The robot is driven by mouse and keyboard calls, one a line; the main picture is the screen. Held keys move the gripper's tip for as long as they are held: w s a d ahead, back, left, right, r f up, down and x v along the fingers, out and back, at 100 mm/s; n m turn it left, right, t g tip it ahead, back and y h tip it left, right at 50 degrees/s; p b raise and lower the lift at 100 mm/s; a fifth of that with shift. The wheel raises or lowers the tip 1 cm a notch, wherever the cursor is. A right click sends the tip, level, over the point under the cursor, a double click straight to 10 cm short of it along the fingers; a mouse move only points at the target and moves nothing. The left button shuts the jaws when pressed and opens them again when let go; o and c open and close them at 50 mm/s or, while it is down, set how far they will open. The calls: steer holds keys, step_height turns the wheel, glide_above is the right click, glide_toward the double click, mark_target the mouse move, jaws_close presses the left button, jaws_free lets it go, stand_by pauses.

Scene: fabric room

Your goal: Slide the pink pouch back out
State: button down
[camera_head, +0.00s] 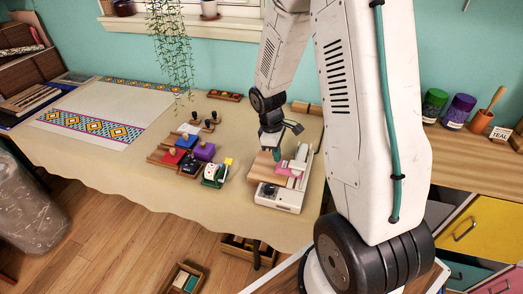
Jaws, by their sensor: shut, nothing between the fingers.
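A small pink piece (289,171), which looks like the pink pouch, lies on a cream and white tabletop machine (279,195) near the table's right end. Pale tan blocks or panels sit around it on the machine, and I cannot tell whether part of it is inside. My gripper (277,155) points down just above and behind the machine, close to the pink piece's upper left. It is shut and empty. Whether its fingertips touch anything is too small to tell.
Stamps with wooden trays (176,160) and a small green and white item (216,173) stand left of the machine. Patterned fabric (95,125) covers the table's left. Jars (458,110) stand on the right shelf.

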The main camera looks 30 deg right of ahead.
mark_target(286, 165)
steer(key=shift+s+d+f, duration=0.2)
steer(key=shift+s+d, duration=0.2)
steer(key=shift+s, duration=0.2)
steer(key=shift+s+d+f, duration=0.2)
steer(key=shift+s+d, duration=0.2)
steer(key=shift+s, duration=0.15)
steer(key=shift+f, duration=0.35)
steer(key=shift+s, duration=0.1)
steer(key=shift+w+a+f, duration=0.1)
steer(key=shift+w+a, duration=0.9)
steer(key=shift+w, duration=0.2)
steer(key=shift+w+a, duration=1)
steer(key=shift+w, duration=0.2)
